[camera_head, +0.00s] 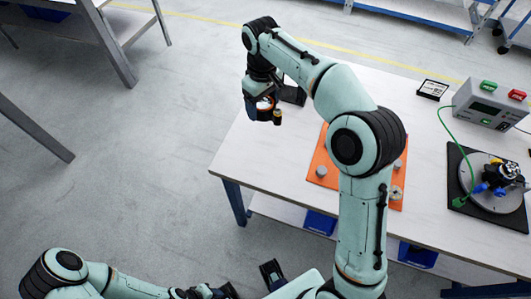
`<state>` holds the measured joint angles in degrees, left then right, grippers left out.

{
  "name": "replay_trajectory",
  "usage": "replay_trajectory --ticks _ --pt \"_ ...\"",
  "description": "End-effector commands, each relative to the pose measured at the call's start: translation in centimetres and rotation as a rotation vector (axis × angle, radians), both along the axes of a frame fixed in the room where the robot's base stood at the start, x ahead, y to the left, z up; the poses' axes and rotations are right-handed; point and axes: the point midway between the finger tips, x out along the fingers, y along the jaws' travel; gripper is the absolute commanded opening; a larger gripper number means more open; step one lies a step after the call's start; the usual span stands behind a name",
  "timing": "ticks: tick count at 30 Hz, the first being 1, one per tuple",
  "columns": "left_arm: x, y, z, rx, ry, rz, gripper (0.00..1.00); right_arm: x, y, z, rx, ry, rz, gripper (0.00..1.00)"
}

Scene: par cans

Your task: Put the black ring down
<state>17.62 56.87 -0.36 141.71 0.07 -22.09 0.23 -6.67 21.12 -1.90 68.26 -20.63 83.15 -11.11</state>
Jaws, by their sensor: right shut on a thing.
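My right gripper (265,105) hangs from the raised wrist at the table's left corner and is shut on a dark round thing, seemingly the black ring (251,112). Its shape is mostly hidden by the gripper, and I cannot tell whether it touches the tabletop. A small brownish piece (277,118) shows beside it. An orange board (318,160) with grey round pieces lies on the table, partly hidden by my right arm. My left gripper (229,290) is low at the bottom edge, partly cut off, away from the table.
The white table (250,150) is bare left of the board. A flat black thing (293,93) lies just right of the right gripper. A grey instrument box (485,107) and a round device on a black mat (460,165) stand at the right. Blue bins (320,223) sit below.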

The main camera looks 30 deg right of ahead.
Motion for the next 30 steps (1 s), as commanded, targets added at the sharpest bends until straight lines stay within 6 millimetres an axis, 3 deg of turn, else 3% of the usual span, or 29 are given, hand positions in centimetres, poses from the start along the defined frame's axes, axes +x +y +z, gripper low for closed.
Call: replay_trajectory --ticks 4,7,21,30 --pt "-0.4 0.0 -1.2 0.0 0.003 0.0 0.43 -0.1 -0.7 1.0 0.009 -0.008 0.034 0.51" --pt "-0.5 0.0 -1.6 0.0 0.004 0.0 0.43 -0.2 -0.9 0.2 0.01 -0.006 0.043 0.51" --pt "-1.2 0.0 -4.1 0.0 0.012 0.0 0.43 -0.2 -0.9 -11.2 0.01 -0.004 0.041 0.51" --pt "-1.0 0.0 -4.4 0.0 0.006 0.001 0.43 -0.2 -0.9 -14.1 0.01 -0.005 0.041 0.51"
